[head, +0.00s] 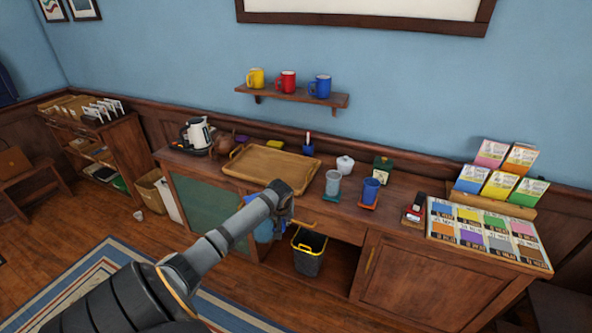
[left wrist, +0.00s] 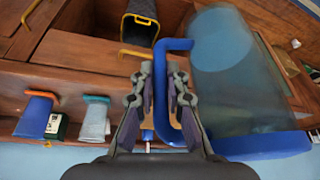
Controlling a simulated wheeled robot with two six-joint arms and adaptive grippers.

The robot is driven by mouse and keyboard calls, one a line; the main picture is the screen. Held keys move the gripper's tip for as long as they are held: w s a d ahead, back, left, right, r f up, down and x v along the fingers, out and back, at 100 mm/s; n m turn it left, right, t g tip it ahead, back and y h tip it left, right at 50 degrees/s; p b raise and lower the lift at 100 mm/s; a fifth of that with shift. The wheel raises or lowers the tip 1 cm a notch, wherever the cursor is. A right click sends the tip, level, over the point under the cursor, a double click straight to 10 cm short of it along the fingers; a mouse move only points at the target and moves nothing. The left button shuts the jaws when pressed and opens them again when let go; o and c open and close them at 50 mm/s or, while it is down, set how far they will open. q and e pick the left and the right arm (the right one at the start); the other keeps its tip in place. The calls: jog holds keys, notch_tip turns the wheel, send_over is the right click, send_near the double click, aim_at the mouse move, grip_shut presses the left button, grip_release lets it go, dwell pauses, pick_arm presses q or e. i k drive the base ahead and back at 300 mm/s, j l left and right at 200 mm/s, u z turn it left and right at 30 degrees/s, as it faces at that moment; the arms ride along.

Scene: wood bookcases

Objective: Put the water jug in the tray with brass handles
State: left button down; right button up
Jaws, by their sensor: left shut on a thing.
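The water jug (head: 263,231) has a translucent blue body and a blue handle. In the head view it is mostly hidden behind my left arm, in front of the cabinet. My left gripper (head: 281,196) is shut on its handle, and the left wrist view shows the fingers (left wrist: 161,80) on both sides of the blue handle, with the jug body (left wrist: 222,60) to the right. The wooden tray with brass handles (head: 262,166) lies on the cabinet top, beyond the gripper, and looks empty. My right gripper is not in view.
A kettle (head: 197,134) stands left of the tray. A grey cup (head: 333,183) and a blue cup (head: 370,190) stand to its right. A dark bin (head: 308,252) is below the cabinet top. A shelf with mugs (head: 290,95) hangs above.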

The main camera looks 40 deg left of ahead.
aim_at(252, 164)
jog(key=u, duration=0.75)
